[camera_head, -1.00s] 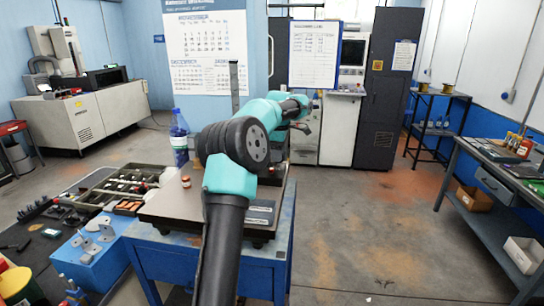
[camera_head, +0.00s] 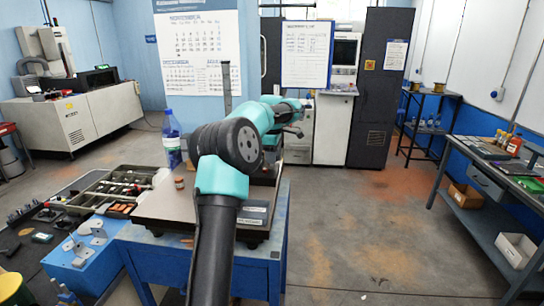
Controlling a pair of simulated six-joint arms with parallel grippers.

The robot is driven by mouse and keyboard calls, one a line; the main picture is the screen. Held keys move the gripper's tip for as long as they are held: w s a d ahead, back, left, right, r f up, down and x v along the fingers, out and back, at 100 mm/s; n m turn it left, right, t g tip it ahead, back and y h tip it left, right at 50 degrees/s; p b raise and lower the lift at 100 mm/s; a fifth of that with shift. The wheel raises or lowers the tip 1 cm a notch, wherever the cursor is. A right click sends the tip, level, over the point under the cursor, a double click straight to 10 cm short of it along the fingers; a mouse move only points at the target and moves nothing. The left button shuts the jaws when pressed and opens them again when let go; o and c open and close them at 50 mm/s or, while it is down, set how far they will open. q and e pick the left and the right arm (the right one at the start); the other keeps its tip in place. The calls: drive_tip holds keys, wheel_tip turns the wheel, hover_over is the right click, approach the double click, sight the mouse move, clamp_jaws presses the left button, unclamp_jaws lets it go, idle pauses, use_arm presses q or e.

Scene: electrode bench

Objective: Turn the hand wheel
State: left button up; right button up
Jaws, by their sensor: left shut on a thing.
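My left gripper (camera_head: 296,131) is beyond the raised elbow of my left arm, above the far right end of the blue bench (camera_head: 150,258). It is shut on a small dark part that is hard to make out, most likely the hand wheel's grip. The hand wheel itself does not show clearly; my arm covers most of the device on the bench. A little of that device shows just below the wrist (camera_head: 270,170). My right gripper is not in view.
A parts tray (camera_head: 112,188) and a blue fixture box (camera_head: 88,254) are at left. Open floor lies right, before the grey side table (camera_head: 482,226).

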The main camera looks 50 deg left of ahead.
use_arm(q)
drive_tip(key=shift+m, duration=0.4)
drive_tip(key=m, duration=0.9)
drive_tip(key=shift+m, duration=0.4)
drive_tip(key=m, duration=1)
drive_tip(key=shift+m, duration=0.4)
drive_tip(key=m, duration=0.4)
drive_tip(key=shift+m, duration=0.3)
drive_tip(key=m, duration=1)
drive_tip(key=shift+m, duration=0.4)
drive_tip(key=m, duration=0.5)
